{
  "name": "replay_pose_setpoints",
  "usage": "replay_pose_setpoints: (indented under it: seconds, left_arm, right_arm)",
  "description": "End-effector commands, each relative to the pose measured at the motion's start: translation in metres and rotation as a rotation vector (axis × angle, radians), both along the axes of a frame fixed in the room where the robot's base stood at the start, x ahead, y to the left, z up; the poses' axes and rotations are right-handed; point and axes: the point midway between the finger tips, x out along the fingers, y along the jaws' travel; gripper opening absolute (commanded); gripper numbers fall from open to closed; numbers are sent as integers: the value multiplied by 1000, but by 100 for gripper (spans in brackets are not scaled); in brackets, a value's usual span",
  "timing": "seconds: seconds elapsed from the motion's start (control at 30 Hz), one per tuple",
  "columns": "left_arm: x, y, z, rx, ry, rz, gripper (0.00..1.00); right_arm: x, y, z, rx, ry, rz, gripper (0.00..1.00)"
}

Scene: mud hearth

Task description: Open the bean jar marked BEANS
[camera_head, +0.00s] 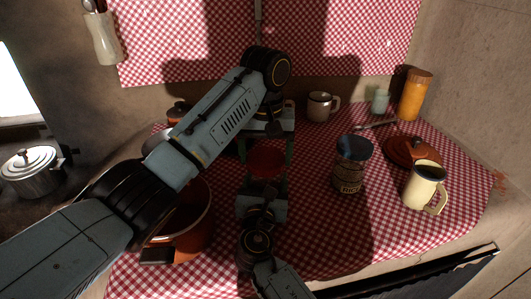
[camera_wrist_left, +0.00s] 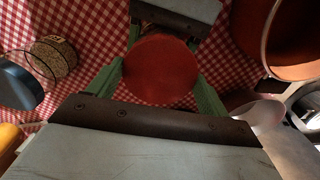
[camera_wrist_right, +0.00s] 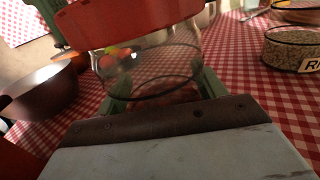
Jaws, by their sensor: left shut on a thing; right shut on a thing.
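A jar with a round red lid (camera_head: 267,163) stands mid-table between my two grippers. In the right wrist view its clear glass body (camera_wrist_right: 150,72) shows below the red lid (camera_wrist_right: 135,22). No BEANS label shows. My left gripper (camera_head: 268,147) reaches in from the back, its green fingers shut on either side of the red lid (camera_wrist_left: 160,70). My right gripper (camera_wrist_right: 165,95) is shut around the glass lower down, coming from the front. I cannot tell whether the lid is loose.
A blue-lidded jar marked RICE (camera_head: 349,172) stands to the right. An orange-brown pot (camera_head: 205,225) is close on the left, partly behind my left arm.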

Motion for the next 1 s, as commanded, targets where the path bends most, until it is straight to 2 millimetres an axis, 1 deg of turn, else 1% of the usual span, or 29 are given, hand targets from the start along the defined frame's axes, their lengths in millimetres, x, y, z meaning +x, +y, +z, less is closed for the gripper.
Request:
replay_pose_setpoints:
  seconds: [0.1,0.5,0.63,0.7,0.8,1.0]
  left_arm:
    - [0,0,0,-1,2,241,52]
    - [0,0,1,0,0,1016,52]
    - [0,0,1,0,0,1248,51]
    - [0,0,1,0,-1,1344,51]
    - [0,0,1,0,-1,1438,51]
    - [0,0,1,-1,-1,1448,51]
  right_arm:
    - [0,-1,-1,0,2,-2,6]
    - [0,-1,-1,0,2,-2,6]
    - [0,-1,-1,0,2,-2,6]
    - [0,-1,-1,0,2,-2,6]
    - [0,-1,-1,0,2,-2,6]
    - [0,-1,-1,-1,2,-2,6]
